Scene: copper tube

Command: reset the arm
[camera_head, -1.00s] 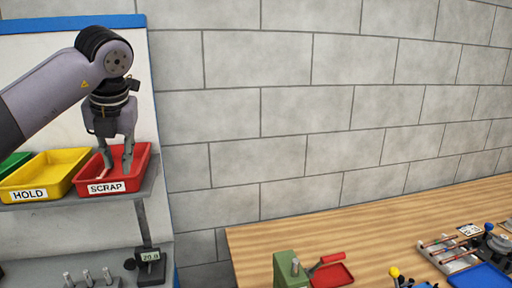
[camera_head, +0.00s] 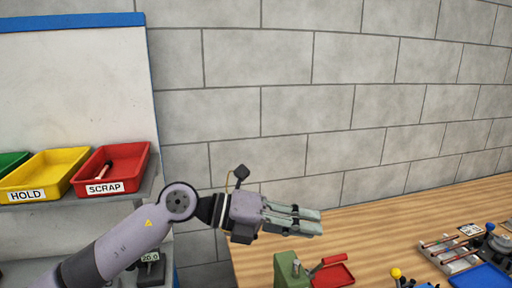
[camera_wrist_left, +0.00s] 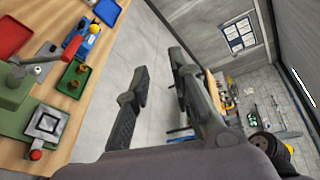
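My left gripper (camera_head: 305,222) is stretched out to the right, in front of the wall and above the workbench's left end. In the left wrist view its two fingers (camera_wrist_left: 158,65) stand apart with nothing between them, so it is open and empty. A short copper-coloured tube (camera_head: 103,171) lies tilted in the red SCRAP tray (camera_head: 128,181) on the shelf at the left. The gripper is well to the right of this tray and below it. My right gripper is in neither view.
A yellow HOLD tray (camera_head: 62,178) and part of a green tray (camera_head: 10,162) stand beside the red one. The wooden workbench (camera_head: 370,215) holds a green device (camera_head: 287,271) with a red handle, below the gripper. Fixtures and tubes lie at far right.

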